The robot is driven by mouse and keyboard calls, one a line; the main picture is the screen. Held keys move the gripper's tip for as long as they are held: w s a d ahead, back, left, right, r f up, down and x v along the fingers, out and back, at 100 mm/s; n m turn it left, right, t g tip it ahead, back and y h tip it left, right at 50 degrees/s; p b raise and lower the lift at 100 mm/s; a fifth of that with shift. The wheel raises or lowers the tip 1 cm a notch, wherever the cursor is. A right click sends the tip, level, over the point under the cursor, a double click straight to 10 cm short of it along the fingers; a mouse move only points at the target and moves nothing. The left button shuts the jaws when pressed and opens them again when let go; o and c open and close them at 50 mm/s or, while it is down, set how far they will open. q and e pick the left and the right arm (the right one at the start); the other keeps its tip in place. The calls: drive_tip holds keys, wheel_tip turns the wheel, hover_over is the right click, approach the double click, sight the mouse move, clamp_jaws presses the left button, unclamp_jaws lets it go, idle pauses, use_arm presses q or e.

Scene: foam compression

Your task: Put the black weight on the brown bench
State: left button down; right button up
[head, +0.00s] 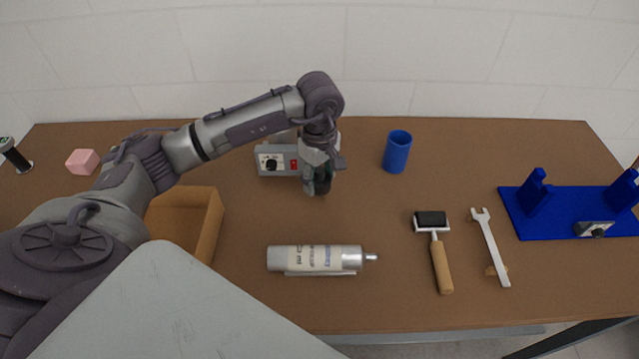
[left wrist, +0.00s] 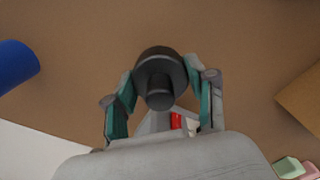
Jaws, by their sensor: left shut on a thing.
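The black weight (left wrist: 160,68) is a dark round disc with a narrower knob. My left gripper (left wrist: 158,82) is shut on it, with a green-padded finger on each side in the left wrist view. In the head view my left gripper (head: 318,184) points down over the brown bench (head: 365,225), near its middle. The weight shows there only as a small dark shape (head: 323,186) between the fingers, partly hidden. I cannot tell whether it touches the bench top. My right gripper is in neither view.
A grey control box (head: 270,163) with a red switch stands just behind my left gripper. A blue cup (head: 397,152) is to the right, a silver tube (head: 310,259) in front, and an open tan box (head: 208,225) to the left. A roller (head: 438,255) and wrench (head: 490,245) lie further right.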

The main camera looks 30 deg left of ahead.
sight(320, 189)
use_arm(q)
wheel_tip(320, 189, down, 3)
drive_tip(key=shift+f+p, duration=0.1)
drive_tip(key=shift+p, duration=0.55)
drive_tip(key=shift+f, duration=0.2)
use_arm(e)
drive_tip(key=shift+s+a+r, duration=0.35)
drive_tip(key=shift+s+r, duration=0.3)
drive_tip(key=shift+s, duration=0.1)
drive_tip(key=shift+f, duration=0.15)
use_arm(q)
drive_tip(key=c, duration=0.8)
unclamp_jaws()
drive_tip(key=shift+f, duration=0.15)
drive_tip(key=o, duration=0.4)
drive_tip(key=shift+o, duration=0.2)
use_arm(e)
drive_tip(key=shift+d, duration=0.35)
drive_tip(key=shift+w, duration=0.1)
